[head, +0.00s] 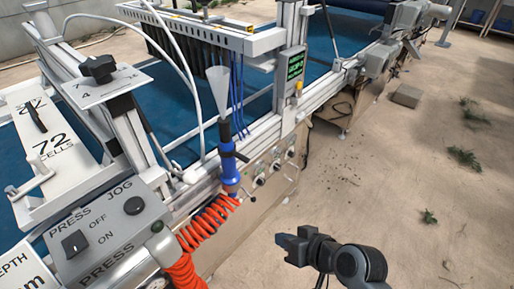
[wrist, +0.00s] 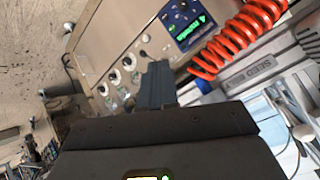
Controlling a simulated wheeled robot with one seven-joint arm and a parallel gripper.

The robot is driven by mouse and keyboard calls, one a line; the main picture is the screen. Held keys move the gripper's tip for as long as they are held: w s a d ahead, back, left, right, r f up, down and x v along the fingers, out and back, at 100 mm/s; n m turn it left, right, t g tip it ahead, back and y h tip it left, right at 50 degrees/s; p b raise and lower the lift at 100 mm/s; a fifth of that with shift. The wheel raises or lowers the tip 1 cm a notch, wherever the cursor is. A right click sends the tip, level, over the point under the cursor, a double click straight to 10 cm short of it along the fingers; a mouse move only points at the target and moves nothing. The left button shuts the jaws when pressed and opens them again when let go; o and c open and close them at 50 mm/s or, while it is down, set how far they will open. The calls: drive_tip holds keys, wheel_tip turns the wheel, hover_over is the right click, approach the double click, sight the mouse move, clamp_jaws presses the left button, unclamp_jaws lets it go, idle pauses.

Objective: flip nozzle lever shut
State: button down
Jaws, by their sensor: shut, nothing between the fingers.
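The nozzle (head: 228,166) is a blue upright body on the side of the machine, with a pale funnel (head: 219,92) above it and an orange coiled hose (head: 205,222) below. A small dark lever (head: 240,156) seems to stick out to the right near its top; its exact position is too small to tell. My gripper (head: 282,240) is shut and empty, low and to the right of the nozzle, clearly apart from it. In the wrist view the shut fingers (wrist: 156,84) point toward the machine's side panel. The hose (wrist: 236,40) shows there at upper right, but I cannot make out the lever.
The side panel carries several round gauges (wrist: 114,76) and a display box (wrist: 188,18). A control box (head: 105,235) with black knobs stands at left front. A green display (head: 294,66) is on a post. Sandy ground (head: 400,180) right of the machine is mostly free.

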sight(241, 157)
drive_tip(key=w+a+r+n+g+y+b, duration=0.15)
drive_tip(key=w+r+n+g, duration=0.5)
drive_tip(key=w+r, duration=0.95)
wheel_tip(241, 157, up, 11)
drive_tip(key=w+d+n+g+h, duration=0.1)
drive_tip(key=d+n+g, duration=0.1)
drive_tip(key=n, duration=0.1)
drive_tip(key=shift+r, duration=0.15)
drive_tip(key=shift+a+h, duration=0.1)
drive_tip(key=shift+h, duration=0.15)
drive_tip(key=s+a+f+p, duration=0.1)
drive_tip(key=s+a+f, duration=0.4)
drive_tip(key=a+f, duration=0.2)
drive_tip(key=shift+a+f, duration=0.35)
drive_tip(key=shift+a, duration=0.2)
